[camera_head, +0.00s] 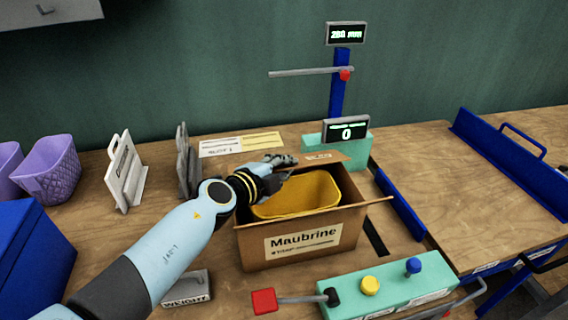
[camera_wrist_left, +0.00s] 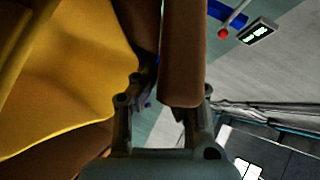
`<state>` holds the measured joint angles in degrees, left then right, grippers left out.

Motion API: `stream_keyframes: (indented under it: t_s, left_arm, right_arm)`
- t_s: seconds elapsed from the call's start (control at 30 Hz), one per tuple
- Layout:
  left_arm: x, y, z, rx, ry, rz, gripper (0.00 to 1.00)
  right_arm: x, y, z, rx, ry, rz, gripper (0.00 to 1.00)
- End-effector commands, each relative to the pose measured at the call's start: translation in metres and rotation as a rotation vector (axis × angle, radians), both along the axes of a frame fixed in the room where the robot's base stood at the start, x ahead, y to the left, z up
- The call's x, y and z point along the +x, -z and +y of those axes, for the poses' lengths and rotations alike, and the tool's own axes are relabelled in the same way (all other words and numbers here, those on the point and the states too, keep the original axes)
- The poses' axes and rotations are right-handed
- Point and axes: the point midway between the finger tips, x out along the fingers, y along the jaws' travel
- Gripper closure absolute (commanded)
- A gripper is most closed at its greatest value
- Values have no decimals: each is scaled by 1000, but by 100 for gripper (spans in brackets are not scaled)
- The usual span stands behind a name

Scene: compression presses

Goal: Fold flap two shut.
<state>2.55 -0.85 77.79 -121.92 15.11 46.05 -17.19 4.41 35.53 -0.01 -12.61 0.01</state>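The brown cardboard box marked "Maubrine" (camera_head: 303,241) stands open on the wooden bench in the head view, with a yellow bin or liner (camera_head: 300,194) inside. A labelled flap (camera_head: 319,157) sticks up at its back edge, and another flap (camera_head: 373,204) sticks out on the right. I cannot read which is flap two. My left gripper (camera_head: 283,161) is over the box's back left corner. In the left wrist view a brown cardboard flap (camera_wrist_left: 182,55) reaches between its spread fingers (camera_wrist_left: 163,100), with a gap on the left side. The right gripper is not in view.
A green control panel (camera_head: 393,287) with a red paddle lies in front of the box. A green display unit (camera_head: 337,146) and blue post (camera_head: 339,85) stand behind. White and grey holders and a purple basket (camera_head: 50,170) are left.

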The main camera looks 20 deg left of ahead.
Motion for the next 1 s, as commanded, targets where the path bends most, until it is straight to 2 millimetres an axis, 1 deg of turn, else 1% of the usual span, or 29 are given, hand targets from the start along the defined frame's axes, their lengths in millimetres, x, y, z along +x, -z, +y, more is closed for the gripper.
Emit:
stream_keyframes:
  t_s: [0.03,0.2,0.23,0.3,0.4,0.57,0.67,0.77,0.87,1.0]
  left_arm:
    - [-5,9,-2,-8,3,18,100]
    - [-6,11,-2,-10,3,23,100]
    - [-6,11,-2,-10,3,23,93]
    - [-6,10,-2,-9,3,21,84]
    - [-5,9,-2,-7,3,18,73]
    - [-4,7,-1,-6,2,14,73]
    - [-5,6,-1,-5,3,14,73]
    - [-12,4,1,-5,2,13,73]
    - [-27,-1,5,-3,2,12,73]
    - [-58,-10,12,-3,3,14,73]
  right_arm:
    - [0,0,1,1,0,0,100]
    - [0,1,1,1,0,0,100]
    - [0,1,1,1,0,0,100]
    - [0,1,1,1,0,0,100]
    - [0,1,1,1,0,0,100]
    - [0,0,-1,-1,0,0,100]
    - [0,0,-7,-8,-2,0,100]
    - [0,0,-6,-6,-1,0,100]
    - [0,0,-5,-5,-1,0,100]
    - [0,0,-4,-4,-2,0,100]
